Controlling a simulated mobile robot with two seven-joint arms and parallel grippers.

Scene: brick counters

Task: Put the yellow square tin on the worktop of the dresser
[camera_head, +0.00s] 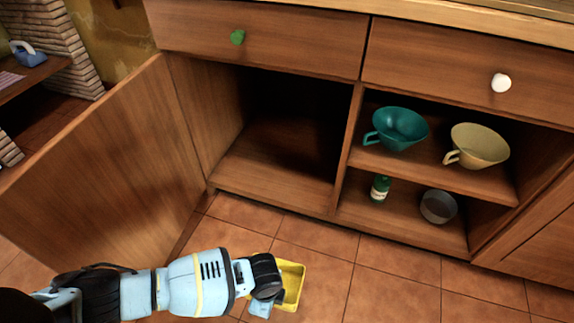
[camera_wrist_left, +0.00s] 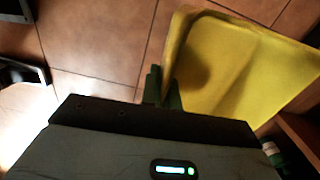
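The yellow square tin (camera_head: 292,284) is in front of the dresser, low over the tiled floor in the head view; I cannot tell its exact height. It fills the upper right of the left wrist view (camera_wrist_left: 245,65), its open inside showing. My left gripper (camera_head: 264,300) is at the tin's left side. Its fingers (camera_wrist_left: 163,90) are close together on the tin's near wall. The dresser's worktop (camera_head: 480,20) is a light wooden edge at the top right. My right gripper is in neither view.
A dresser door (camera_head: 110,165) stands open at left, beside an empty compartment. The shelves at right hold a teal cup (camera_head: 400,128), a cream cup (camera_head: 478,146), a green bottle (camera_head: 380,188) and a grey bowl (camera_head: 438,206). Floor tiles at lower right are clear.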

